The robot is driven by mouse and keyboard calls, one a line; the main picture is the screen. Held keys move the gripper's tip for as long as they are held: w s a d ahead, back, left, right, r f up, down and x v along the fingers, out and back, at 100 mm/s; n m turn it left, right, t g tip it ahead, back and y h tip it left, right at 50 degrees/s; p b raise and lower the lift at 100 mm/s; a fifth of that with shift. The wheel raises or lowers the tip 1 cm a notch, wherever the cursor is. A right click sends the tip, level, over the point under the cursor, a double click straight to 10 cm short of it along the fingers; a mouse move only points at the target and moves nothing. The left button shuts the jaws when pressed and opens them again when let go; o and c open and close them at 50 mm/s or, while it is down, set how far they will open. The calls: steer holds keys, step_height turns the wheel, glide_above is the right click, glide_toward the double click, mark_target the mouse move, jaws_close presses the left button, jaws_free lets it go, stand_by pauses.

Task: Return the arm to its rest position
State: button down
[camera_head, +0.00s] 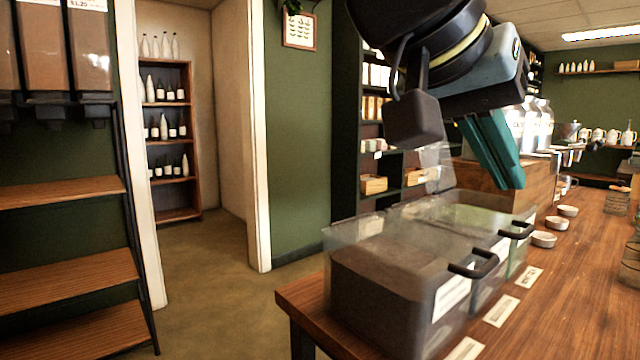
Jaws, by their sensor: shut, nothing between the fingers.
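My gripper (494,150) hangs from the upper right of the head view, with teal fingers pointing down and to the right. The fingers are together with nothing between them. The gripper shows in front of a wooden crate and above the clear bins. The nearest clear bin (378,255) holds something dark brown and has a black handle (473,264). Another clear bin (520,250) behind it also has a black handle. My arm's dark wrist and grey hand fill the top right centre and hide part of the shelves behind.
The wooden counter (560,300) carries the bins, white labels and small bowls (543,239). A wooden shelf rack (60,270) with dispensers above is at the left. The floor (225,290) between rack and counter is clear.

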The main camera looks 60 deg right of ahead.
steer(key=shift+a+r, duration=0.1)
steer(key=w+d+f+n+t, duration=0.1)
steer(key=w+f+n+t, duration=0.15)
steer(key=w, duration=0.65)
steer(key=w+f+n+t, duration=0.15)
steer(key=w+f, duration=0.25)
steer(key=w, duration=0.6)
steer(key=w+a+f+n+t+y, duration=0.1)
steer(key=w+a+f+n, duration=0.3)
steer(key=w, duration=0.6)
steer(key=w+a+f+n+t+y, duration=0.15)
steer(key=w+a+f, duration=0.4)
steer(key=w, duration=0.55)
steer(key=w+a+f+n+y, duration=0.25)
steer(key=w+a+f, duration=0.2)
steer(key=a, duration=0.55)
steer(key=w+a+f+n+y, duration=0.1)
steer(key=w+a+f+n, duration=0.25)
steer(key=w+a, duration=0.4)
steer(key=s+a+f+n+y, duration=0.1)
steer(key=s+a+f+n, duration=0.15)
steer(key=a, duration=0.65)
steer(key=s+a+f+n+y, duration=0.1)
steer(key=a+f+n, duration=0.15)
steer(key=a, duration=0.75)
step_height(320, 180, up, 13)
steer(key=m+p, duration=0.1)
steer(key=p, duration=1.3)
steer(key=shift+w+d, duration=0.25)
steer(key=shift+d, duration=0.15)
